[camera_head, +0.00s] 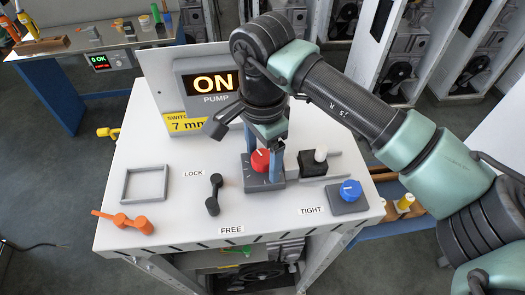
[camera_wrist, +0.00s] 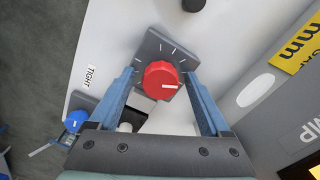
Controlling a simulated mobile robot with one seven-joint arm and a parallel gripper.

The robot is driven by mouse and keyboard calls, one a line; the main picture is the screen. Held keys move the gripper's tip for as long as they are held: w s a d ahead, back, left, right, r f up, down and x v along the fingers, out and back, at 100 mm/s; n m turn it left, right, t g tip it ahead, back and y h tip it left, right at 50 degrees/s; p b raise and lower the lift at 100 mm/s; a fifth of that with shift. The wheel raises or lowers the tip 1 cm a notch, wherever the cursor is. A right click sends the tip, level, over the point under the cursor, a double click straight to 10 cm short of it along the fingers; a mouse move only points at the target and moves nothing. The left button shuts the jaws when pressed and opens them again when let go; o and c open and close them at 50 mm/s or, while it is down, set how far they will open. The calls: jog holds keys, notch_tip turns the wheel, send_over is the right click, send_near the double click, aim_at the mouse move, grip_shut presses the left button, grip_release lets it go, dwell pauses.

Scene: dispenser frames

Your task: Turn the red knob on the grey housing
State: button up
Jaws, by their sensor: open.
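The red knob (camera_head: 261,160) sits on a square grey housing (camera_head: 267,182) with white tick marks, on the white table top. My gripper (camera_head: 263,157) points down at it from above. In the wrist view the red knob (camera_wrist: 161,79) lies between my two blue fingers, with the grey housing (camera_wrist: 151,46) beneath it. The fingers of my gripper (camera_wrist: 162,75) stand apart on either side, and a gap shows between each fingertip and the knob. A white pointer line on the knob faces right in the wrist view.
A black block with a white knob (camera_head: 320,156) stands right of the housing, and a blue knob (camera_head: 349,190) is farther right. A black lever (camera_head: 214,194) is to the left. An orange handle (camera_head: 124,221) and a grey square frame (camera_head: 145,183) lie farther left. A panel reading ON PUMP (camera_head: 213,84) stands behind.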

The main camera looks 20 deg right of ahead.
jog(key=shift+c, duration=0.2)
grip_shut()
jog(key=m+b, duration=0.1)
jog(key=b, duration=0.1)
jog(key=m+b, duration=0.1)
jog(key=b, duration=0.1)
jog(key=shift+d+f, duration=0.1)
jog(key=shift+f, duration=0.2)
jog(key=shift+r+m+b, duration=0.1)
jog(key=shift+m+b, duration=0.85)
jog(key=shift+m, duration=0.15)
jog(key=shift+r+m+b, duration=0.2)
jog(key=shift+m+b, duration=0.1)
jog(key=shift+m, duration=0.3)
jog(key=shift+o, duration=0.2)
grip_release()
